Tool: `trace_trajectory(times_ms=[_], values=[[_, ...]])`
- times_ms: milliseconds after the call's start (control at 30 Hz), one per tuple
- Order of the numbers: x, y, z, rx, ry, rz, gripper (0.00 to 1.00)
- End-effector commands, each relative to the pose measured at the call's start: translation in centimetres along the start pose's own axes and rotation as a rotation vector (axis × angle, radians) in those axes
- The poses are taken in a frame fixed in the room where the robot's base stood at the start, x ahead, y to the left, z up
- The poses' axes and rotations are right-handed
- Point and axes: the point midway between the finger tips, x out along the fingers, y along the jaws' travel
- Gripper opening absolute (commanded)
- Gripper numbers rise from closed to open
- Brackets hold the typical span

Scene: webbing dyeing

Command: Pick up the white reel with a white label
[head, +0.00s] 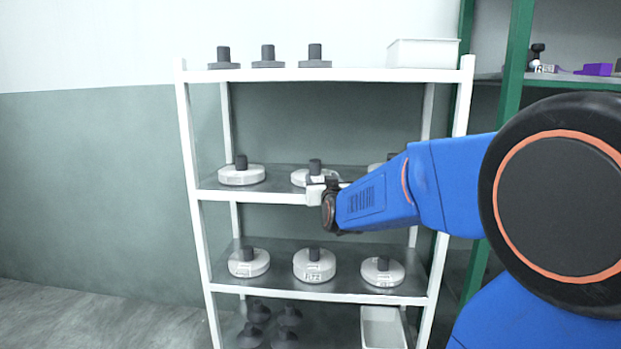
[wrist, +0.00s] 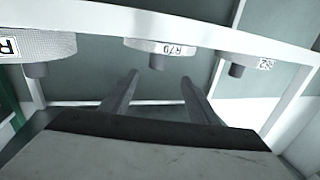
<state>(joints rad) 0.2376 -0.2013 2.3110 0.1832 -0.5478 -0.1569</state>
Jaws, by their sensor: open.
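Several white reels with dark hubs and pale labels stand on the middle and lower shelves. On the middle shelf are a left reel (head: 233,177), a middle reel (head: 299,178) and a right reel (head: 375,167), mostly hidden by my arm. My gripper (head: 322,190) is in front of the middle one and partly covers it. The wrist view appears upside down; a reel with a white label reading R79 (wrist: 152,46) is beyond the fingers, between two others. My gripper (wrist: 160,94) is open, with nothing between its fingers. Which reel is meant I cannot tell.
The lower shelf holds a left reel (head: 248,268), a middle reel (head: 314,271) and a right reel (head: 383,276). The white rack's posts (head: 189,150) flank the shelves. A green rack (head: 512,70) is at right.

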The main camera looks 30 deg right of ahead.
Motion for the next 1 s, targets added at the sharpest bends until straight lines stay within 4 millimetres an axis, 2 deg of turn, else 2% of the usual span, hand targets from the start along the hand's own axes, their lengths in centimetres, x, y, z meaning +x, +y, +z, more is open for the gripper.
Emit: trace_trajectory(times_ms=[600,1000], values=[[8.9,0.1,0.1,0.001,-0.002,0.0,0.55],[11.0,0.2,0.1,0.0,-0.002,0.0,0.55]])
